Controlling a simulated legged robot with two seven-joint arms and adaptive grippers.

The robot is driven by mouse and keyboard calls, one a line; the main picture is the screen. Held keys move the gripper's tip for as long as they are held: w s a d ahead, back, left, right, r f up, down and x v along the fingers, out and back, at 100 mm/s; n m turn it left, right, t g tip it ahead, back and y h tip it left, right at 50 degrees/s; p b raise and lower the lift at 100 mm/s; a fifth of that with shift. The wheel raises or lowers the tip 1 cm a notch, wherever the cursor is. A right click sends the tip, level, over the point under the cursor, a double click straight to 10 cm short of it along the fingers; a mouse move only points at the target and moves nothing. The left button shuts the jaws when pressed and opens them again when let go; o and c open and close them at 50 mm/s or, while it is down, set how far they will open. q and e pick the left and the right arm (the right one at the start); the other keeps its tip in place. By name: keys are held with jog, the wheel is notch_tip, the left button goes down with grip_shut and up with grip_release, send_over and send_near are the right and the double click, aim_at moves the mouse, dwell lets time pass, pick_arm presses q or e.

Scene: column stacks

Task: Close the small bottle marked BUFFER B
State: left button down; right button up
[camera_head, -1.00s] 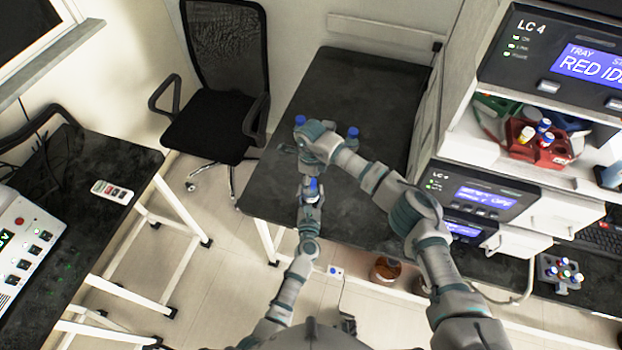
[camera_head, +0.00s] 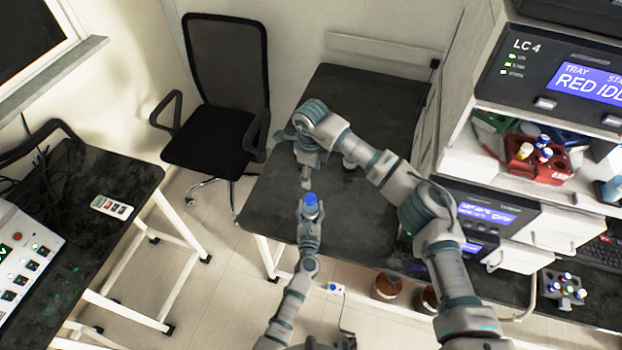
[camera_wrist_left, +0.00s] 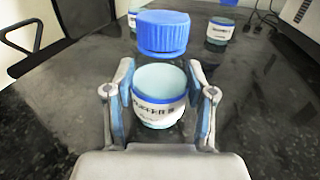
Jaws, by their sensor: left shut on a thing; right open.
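My left gripper (camera_wrist_left: 158,105) is shut on a small bottle (camera_wrist_left: 160,112) with a white label and a blue band, upright between its fingers. The label is too blurred to read. A blue screw cap (camera_wrist_left: 163,34) sits above the bottle in the left wrist view, with a pale gap between them; I cannot tell whether it touches the neck. In the head view the blue cap (camera_head: 311,200) shows on top of my left gripper (camera_head: 310,215). My right gripper (camera_head: 306,180) points down just beyond the cap, open and apart from it.
Two other bottles stand farther back on the dark bench, one at the right (camera_wrist_left: 220,33) and one behind the cap (camera_wrist_left: 134,16). A black chair (camera_head: 213,135) stands left of the bench (camera_head: 370,95). Instruments and a red rack (camera_head: 540,162) are at the right.

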pick_arm(q)
jog(key=shift+c, duration=1.5)
grip_release()
jog(key=shift+s, duration=0.1)
jog(key=s, duration=1.1)
jog(key=shift+s+a, duration=0.3)
jog(key=shift+s, duration=0.1)
